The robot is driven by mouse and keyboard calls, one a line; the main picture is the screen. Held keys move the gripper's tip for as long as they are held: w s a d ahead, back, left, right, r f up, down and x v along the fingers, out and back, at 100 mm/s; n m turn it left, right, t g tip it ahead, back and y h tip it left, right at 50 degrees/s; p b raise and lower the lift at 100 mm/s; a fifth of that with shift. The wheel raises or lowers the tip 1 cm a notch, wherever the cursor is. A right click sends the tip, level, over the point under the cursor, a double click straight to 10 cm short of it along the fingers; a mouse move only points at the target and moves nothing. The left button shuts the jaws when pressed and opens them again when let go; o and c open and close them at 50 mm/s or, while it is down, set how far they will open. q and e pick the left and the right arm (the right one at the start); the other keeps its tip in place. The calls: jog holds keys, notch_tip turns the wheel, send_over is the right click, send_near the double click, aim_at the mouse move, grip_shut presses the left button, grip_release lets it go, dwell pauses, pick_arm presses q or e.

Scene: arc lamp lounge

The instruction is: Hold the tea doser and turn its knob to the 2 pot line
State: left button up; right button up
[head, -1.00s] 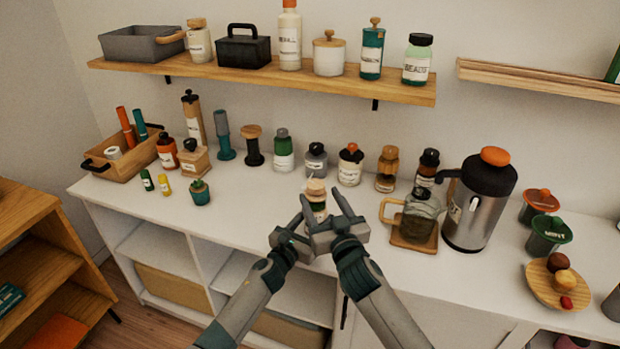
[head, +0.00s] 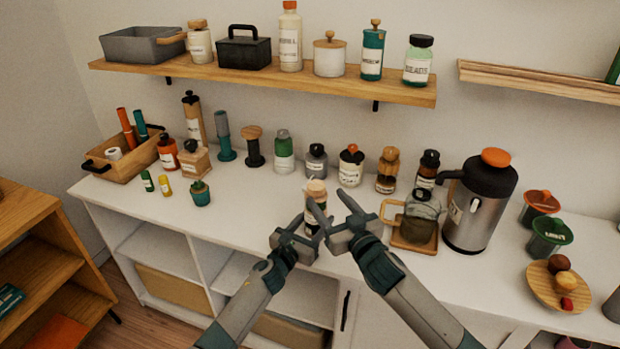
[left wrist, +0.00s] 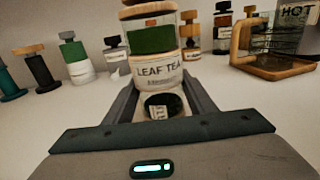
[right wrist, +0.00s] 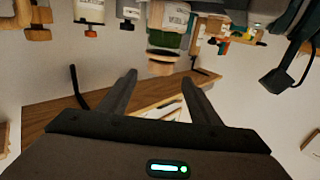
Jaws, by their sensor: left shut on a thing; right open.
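The tea doser (head: 316,190) stands upright near the front edge of the white cabinet top, with a wooden cap. In the left wrist view its green band and LEAF TEA label (left wrist: 158,74) face me, and a dark round piece with a white mark (left wrist: 165,105) shows below the label. My left gripper (head: 304,219) is shut on the doser's lower body. My right gripper (head: 333,203) is open and empty just right of the doser. In the right wrist view the doser's wooden cap (right wrist: 161,66) shows beyond the open fingers. I cannot read any pot line.
A glass mug on a wooden coaster (head: 412,243) and a steel flask (head: 480,205) stand to the right. Several jars and bottles line the back, with a small potted plant (head: 201,195) at the left. A shelf (head: 260,80) hangs above.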

aim_at(312, 181)
jog(key=x, duration=1.1)
jog(key=shift+w+a, duration=0.15)
jog(key=shift+w, duration=0.05)
jog(key=c, duration=1.1)
jog(key=shift+o, duration=0.2)
jog(key=shift+a+r+m+h, duration=0.1)
jog(key=shift+m+h, duration=0.3)
jog(key=m+h, duration=0.1)
jog(key=h, duration=0.1)
jog(key=d+m+t+h, duration=0.1)
jog(key=shift+w+t+h, duration=0.2)
jog(key=shift+t+h, duration=0.1)
jog(key=shift+h, duration=0.1)
jog(key=o, duration=1.1)
jog(key=shift+d, duration=0.1)
jog(key=shift+c, duration=0.2)
